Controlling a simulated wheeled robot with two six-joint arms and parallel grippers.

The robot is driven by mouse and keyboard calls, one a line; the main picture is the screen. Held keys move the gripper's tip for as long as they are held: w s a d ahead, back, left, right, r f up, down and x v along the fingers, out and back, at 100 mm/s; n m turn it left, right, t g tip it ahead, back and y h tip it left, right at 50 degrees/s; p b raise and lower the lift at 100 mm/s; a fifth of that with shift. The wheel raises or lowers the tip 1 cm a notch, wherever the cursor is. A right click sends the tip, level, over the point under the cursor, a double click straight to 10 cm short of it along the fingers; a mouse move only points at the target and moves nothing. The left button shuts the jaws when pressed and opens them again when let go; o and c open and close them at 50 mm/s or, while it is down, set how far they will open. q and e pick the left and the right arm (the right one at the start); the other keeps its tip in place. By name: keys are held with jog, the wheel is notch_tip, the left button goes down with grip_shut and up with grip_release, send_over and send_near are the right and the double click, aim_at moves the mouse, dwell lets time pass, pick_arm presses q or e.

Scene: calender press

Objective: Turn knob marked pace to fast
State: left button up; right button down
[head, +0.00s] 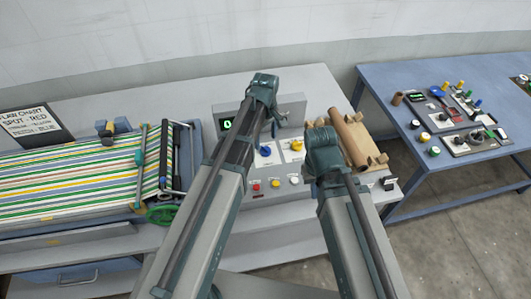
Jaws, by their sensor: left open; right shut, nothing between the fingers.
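The grey control panel (292,112) stands at the middle of the bench. It carries a blue knob (265,151) and a yellow knob (297,146) on light plates; their labels are too small to read, so I cannot tell which is pace.
Red (256,186), yellow (276,184) and white (294,181) buttons sit below the knobs. A brown roll (347,136) on a wooden stand is right of the panel. A striped sheet bed (70,185) with a green handwheel (162,215) is left. A blue table (400,75) stands right.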

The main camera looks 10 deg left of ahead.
aim_at(265, 148)
pick_arm(q)
notch_tip(265, 148, down, 5)
jog(key=b, duration=0.3)
jog(key=shift+r+b, duration=0.1)
jog(key=shift+b, duration=0.25)
pick_arm(e)
notch_tip(265, 148, down, 5)
jog(key=shift+r, duration=0.1)
pick_arm(q)
grip_shut()
